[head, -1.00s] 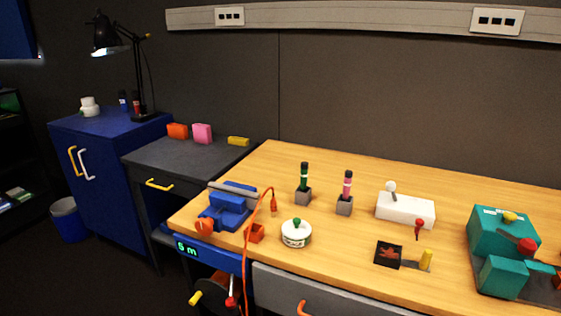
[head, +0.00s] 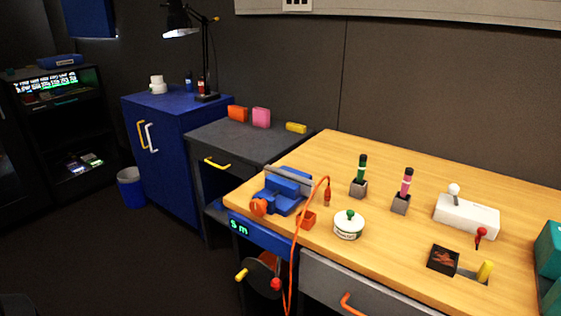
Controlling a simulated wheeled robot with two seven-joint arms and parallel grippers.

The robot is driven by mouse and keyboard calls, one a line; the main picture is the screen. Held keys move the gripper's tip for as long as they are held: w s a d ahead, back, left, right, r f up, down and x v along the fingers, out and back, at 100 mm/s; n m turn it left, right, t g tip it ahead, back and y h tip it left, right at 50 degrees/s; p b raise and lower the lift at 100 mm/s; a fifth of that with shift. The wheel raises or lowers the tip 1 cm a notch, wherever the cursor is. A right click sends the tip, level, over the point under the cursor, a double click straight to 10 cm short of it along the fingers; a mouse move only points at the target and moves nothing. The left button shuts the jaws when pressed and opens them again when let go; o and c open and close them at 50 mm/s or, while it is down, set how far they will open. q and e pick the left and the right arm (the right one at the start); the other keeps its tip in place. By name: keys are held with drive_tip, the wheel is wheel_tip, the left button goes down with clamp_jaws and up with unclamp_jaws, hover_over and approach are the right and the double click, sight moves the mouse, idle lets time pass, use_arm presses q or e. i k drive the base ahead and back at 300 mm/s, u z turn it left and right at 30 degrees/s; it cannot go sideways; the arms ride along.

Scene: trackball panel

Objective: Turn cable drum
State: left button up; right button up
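The cable drum (head: 263,277) is a dark round reel under the left front corner of the wooden workbench. It has a yellow handle (head: 241,275) on its left and a red knob (head: 276,284) at its lower right. Neither of my grippers shows in the head view.
The workbench (head: 410,240) carries a blue vise (head: 283,191), a white round tin (head: 348,225), two upright handled tools in grey blocks, and a white joystick box (head: 466,215). A grey drawer (head: 340,287) lies right of the drum. Dark floor (head: 130,265) at left is open.

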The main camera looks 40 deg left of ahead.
sight(259, 271)
drive_tip(key=u, duration=1.55)
